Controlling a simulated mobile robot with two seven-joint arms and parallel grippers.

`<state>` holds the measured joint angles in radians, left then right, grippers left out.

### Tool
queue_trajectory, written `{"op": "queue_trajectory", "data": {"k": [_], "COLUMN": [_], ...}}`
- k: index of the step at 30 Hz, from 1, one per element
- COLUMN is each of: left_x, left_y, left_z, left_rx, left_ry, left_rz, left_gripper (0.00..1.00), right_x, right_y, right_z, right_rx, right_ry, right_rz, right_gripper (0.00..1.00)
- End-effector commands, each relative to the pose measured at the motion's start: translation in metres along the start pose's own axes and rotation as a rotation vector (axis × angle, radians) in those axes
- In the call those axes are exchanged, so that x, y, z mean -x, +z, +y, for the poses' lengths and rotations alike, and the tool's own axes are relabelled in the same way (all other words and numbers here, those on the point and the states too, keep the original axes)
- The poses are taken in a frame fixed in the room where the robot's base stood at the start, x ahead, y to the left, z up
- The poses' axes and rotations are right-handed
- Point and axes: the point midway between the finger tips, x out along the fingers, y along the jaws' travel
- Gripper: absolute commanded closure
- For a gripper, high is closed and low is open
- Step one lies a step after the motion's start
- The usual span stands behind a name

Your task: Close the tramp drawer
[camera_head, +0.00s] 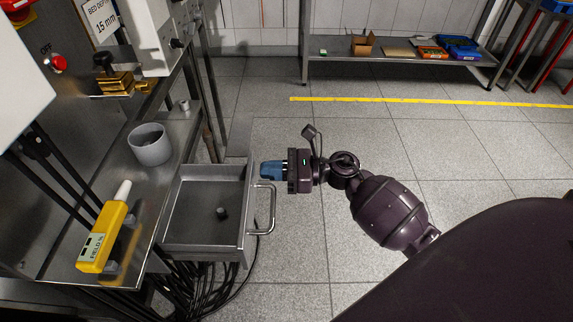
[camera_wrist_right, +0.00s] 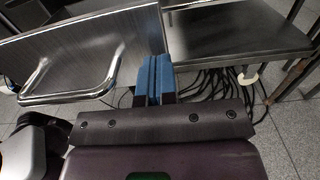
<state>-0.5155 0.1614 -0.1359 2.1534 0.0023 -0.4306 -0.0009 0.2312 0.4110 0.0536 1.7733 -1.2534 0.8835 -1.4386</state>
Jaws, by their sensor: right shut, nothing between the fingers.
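The tramp drawer (camera_head: 246,205) is a grey metal drawer, pulled out from under the steel bench, with a small dark piece (camera_head: 222,213) lying inside. Its bar handle (camera_head: 268,208) is on the front panel, facing right. My right gripper (camera_head: 266,170) has blue fingers, shut and empty, near the far end of the drawer front, beyond the handle. In the right wrist view the blue fingers (camera_wrist_right: 154,80) overlap the end of the drawer front (camera_wrist_right: 80,55), with the handle (camera_wrist_right: 70,90) to their left. I cannot tell whether they touch the panel. My left gripper is not in view.
The steel bench (camera_head: 65,262) holds a grey cup (camera_head: 149,146) and a yellow handheld meter (camera_head: 103,237). Dark cables (camera_head: 195,285) hang below the drawer. A low shelf (camera_head: 400,58) with boxes stands at the back. The floor to the right is clear.

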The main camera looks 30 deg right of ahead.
Motion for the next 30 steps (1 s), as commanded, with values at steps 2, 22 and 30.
{"op": "queue_trajectory", "data": {"k": [2,22,30], "left_x": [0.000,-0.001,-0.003], "left_y": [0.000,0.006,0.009], "left_z": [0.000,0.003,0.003], "left_rx": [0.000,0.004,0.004], "left_ry": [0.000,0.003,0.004], "left_rz": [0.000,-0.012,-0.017], "left_gripper": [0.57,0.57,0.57], "right_x": [-0.004,-0.050,-0.116], "right_y": [0.000,-0.001,-0.002], "right_z": [0.000,0.000,0.000], "right_rx": [0.000,-0.002,-0.002], "right_ry": [0.000,0.004,0.002], "right_rz": [0.000,-0.001,0.000], "right_gripper": [1.00,1.00,1.00]}}
